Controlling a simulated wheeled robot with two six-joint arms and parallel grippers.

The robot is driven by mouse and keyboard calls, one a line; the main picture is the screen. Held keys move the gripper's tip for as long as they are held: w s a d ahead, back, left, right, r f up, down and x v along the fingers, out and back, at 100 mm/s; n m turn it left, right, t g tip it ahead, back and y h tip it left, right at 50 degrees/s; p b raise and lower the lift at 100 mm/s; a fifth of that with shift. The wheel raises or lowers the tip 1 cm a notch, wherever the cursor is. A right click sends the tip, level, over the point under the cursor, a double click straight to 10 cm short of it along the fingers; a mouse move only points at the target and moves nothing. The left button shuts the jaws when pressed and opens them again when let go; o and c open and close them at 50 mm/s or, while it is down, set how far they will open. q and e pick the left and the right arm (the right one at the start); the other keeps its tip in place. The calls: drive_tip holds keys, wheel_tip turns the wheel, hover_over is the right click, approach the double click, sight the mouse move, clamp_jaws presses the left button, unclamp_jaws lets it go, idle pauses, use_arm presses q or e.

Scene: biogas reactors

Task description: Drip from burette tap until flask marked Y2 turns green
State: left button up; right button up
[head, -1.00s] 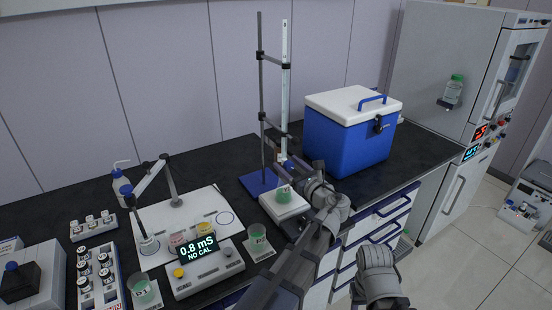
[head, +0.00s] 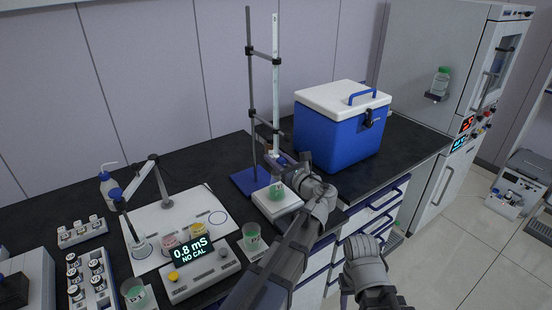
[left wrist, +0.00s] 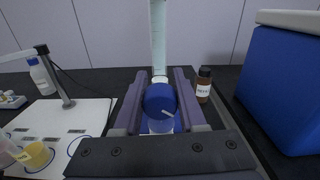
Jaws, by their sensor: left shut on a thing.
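The burette (head: 275,75) is a tall clear tube clamped upright on a stand with a blue base (head: 246,184). Its blue tap (left wrist: 160,98) sits between the fingers of my left gripper (left wrist: 158,102), which is shut on it; this gripper also shows in the head view (head: 282,164). A small flask (head: 277,191) with green contents stands on a white plate (head: 290,207) under the burette. Its marking is too small to read. In the left wrist view the tap and fingers hide most of the flask. My right gripper's fingers do not show; only grey arm parts appear.
A blue cooler box (head: 335,140) stands right of the burette. A brown bottle (left wrist: 203,85) is close to the right finger. A meter (head: 200,268) reads 0.8 mS, NO CAL. Beakers with green contents (head: 252,238) (head: 136,293) and vial racks (head: 82,232) stand at left.

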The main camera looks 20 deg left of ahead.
use_arm(q)
clamp_jaws()
drive_tip(key=shift+n, duration=1.4)
drive_tip(key=o, duration=1)
unclamp_jaws()
